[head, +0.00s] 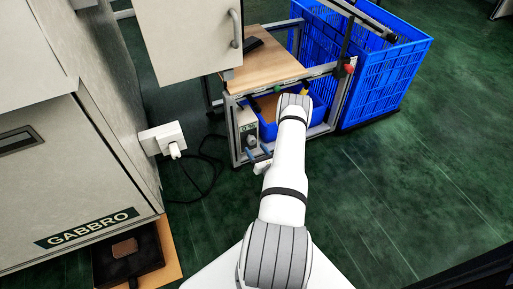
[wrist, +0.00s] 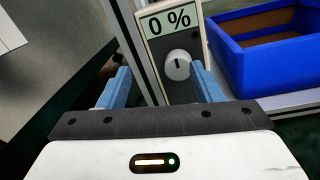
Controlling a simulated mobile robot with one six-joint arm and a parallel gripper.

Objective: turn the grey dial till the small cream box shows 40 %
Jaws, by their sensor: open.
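The small cream box (wrist: 157,52) stands upright ahead of my gripper in the wrist view, and its display (wrist: 168,21) reads 0 %. The grey dial (wrist: 178,65) is on its front below the display, with a dark mark pointing about straight up. My gripper (wrist: 160,82) is open, its two blue fingers apart. The dial shows between them, and I see no finger touching it. In the head view the cream box (head: 246,128) is on the left side of a metal frame, with my gripper (head: 257,153) just in front of it.
A blue bin (wrist: 265,45) is right of the box. A metal post (wrist: 139,50) runs along its left side. In the head view, a wooden top (head: 268,66) lies above, a large blue crate (head: 385,75) stands right, and a wall socket with plug (head: 165,138) is left.

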